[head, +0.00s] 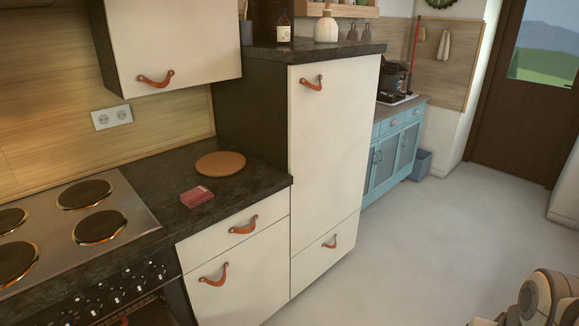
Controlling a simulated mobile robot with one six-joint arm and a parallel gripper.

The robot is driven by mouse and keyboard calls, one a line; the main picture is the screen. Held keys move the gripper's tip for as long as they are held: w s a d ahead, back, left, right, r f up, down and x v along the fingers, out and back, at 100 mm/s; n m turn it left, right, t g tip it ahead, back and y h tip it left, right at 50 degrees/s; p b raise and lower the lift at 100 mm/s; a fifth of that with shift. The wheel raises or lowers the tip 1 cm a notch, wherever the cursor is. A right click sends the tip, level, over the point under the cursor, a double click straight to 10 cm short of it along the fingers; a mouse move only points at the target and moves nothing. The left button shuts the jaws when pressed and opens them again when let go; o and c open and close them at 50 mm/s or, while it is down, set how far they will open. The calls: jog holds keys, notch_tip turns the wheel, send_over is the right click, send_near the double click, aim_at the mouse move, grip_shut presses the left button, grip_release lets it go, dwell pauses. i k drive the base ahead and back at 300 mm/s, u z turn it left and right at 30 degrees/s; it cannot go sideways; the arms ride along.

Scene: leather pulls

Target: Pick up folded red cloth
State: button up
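The folded red cloth (197,196) lies on the dark stone-look countertop (165,170), between the stovetop and a round brown board. It is small, flat and near the counter's front edge. Nothing covers it. Part of my arm shows at the bottom right corner, over the floor and well away from the cloth. My gripper's fingers cannot be made out in this view.
The stovetop (140,192) with round burners is left of the cloth. The round brown board (220,163) lies behind it to the right. A tall white cabinet (330,150) rises right of the counter. An upper cabinet (170,40) hangs above. The floor (430,240) at right is clear.

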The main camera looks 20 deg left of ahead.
aim_at(194, 197)
jog(key=z, duration=0.05)
jog(key=i, duration=2.25)
jog(key=u, duration=3.5)
jog(key=i, duration=1)
jog(key=z, duration=0.05)
